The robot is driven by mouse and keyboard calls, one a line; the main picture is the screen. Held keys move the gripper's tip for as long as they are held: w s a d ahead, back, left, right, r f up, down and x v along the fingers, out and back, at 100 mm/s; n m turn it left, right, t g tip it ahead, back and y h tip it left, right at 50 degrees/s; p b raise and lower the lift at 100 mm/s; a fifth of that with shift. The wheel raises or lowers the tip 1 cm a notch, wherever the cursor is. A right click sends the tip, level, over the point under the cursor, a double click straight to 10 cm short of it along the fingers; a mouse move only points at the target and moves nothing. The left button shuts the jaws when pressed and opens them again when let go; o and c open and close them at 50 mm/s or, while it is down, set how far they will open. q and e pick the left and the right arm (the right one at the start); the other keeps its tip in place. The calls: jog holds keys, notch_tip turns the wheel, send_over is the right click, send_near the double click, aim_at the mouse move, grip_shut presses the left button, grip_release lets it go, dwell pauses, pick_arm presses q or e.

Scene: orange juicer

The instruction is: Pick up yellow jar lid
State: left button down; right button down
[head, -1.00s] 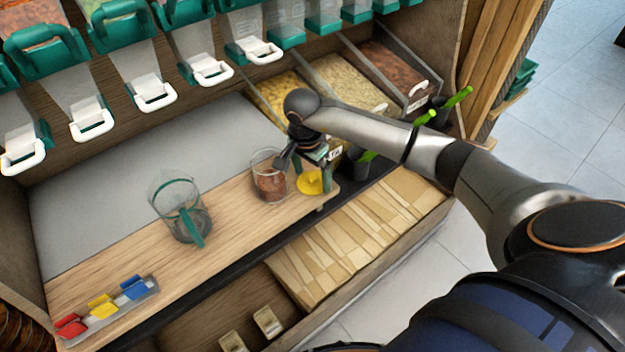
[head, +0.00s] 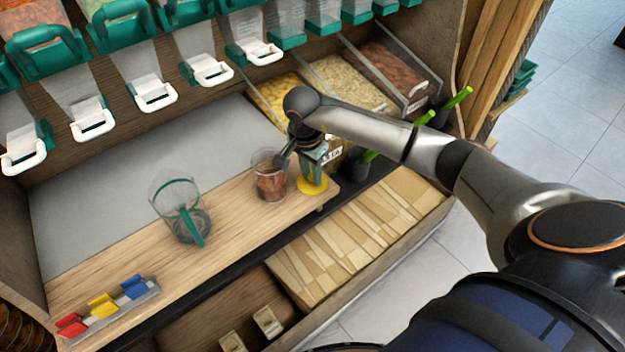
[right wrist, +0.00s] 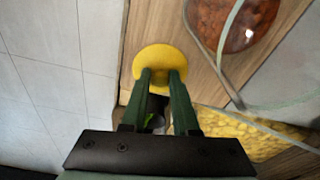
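The yellow jar lid (head: 305,187) lies flat at the right end of the wooden board (head: 236,218). It also shows as a round yellow disc in the right wrist view (right wrist: 152,58). My right gripper (head: 316,180) points down over the lid, its green fingers covering part of it. In the right wrist view the two fingertips (right wrist: 162,76) are apart, with yellow between them, over the lid's near part. I cannot tell whether they touch it. A clear jar with reddish-brown contents (head: 270,186) stands just left of the lid. My left gripper is not in view.
A clear pitcher with a green handle (head: 181,212) stands left on the board. Red, yellow and blue clips (head: 103,305) sit at its left end. Bulk bins (head: 345,84) and green-handled scoops (head: 455,99) are behind my right arm. Dispensers with white handles hang above.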

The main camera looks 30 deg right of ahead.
jog(key=shift+s+f, duration=0.3)
